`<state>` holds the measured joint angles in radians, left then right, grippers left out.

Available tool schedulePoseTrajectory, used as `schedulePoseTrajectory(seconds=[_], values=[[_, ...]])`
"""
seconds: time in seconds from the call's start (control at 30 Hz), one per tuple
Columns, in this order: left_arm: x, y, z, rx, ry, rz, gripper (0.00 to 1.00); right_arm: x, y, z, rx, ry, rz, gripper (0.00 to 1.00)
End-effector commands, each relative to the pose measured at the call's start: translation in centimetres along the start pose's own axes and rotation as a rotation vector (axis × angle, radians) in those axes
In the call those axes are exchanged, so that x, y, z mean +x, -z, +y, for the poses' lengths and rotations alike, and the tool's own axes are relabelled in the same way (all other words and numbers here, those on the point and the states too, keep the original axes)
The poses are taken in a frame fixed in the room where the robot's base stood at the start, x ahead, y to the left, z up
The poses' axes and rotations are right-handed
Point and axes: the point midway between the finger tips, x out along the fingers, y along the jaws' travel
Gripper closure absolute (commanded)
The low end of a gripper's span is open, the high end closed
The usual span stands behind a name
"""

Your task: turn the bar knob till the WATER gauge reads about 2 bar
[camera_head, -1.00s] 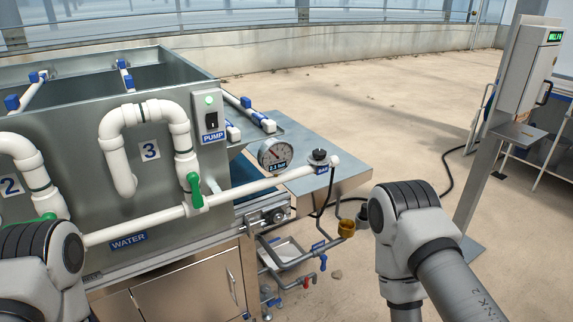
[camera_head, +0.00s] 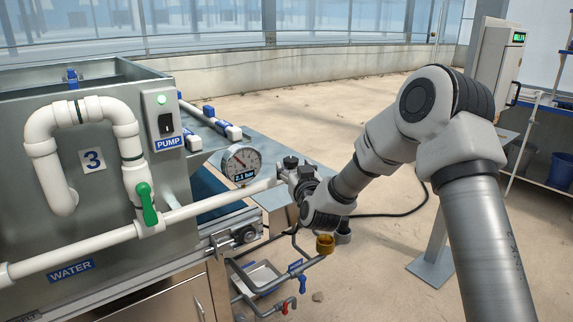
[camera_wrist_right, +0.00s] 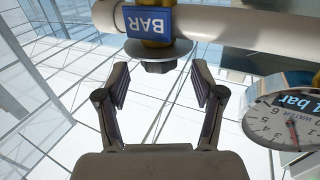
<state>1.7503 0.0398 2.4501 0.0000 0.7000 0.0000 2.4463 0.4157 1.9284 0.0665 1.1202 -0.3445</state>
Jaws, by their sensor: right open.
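The WATER gauge (camera_head: 241,163) is a round white dial on the pipe's right end, and its label reads 2.1 bar. Its dial also shows upside down in the right wrist view (camera_wrist_right: 290,123). The dark bar knob (camera_head: 290,162) sits at the pipe end beside the gauge, partly hidden by my gripper. In the wrist view the knob (camera_wrist_right: 155,66) is just ahead of my right gripper (camera_wrist_right: 161,78), next to the BAR label (camera_wrist_right: 149,24). The two fingers are open and apart, one on each side of the knob's end; contact cannot be told. My left gripper is out of view.
The white water pipe (camera_head: 110,239) runs along the tank front to the gauge. A green valve handle (camera_head: 147,203) and the PUMP switch box (camera_head: 163,121) are to the left. A brass cup-shaped fitting (camera_head: 325,243) hangs below my right wrist.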

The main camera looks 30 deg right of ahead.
Motion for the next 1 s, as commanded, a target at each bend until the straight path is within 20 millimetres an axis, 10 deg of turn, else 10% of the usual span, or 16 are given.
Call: schedulePoseTrajectory(seconds=[0.5, 0.7, 1.0], values=[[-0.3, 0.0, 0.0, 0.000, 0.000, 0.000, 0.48, 4.2, -0.1, -0.1, 0.000, 0.001, -0.002, 0.32], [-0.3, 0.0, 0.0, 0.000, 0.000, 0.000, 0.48, 4.2, -0.1, -0.1, 0.000, 0.001, -0.002, 0.93], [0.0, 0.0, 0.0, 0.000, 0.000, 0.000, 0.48, 4.3, -0.2, 0.1, 0.002, 0.069, -0.002, 0.93]])
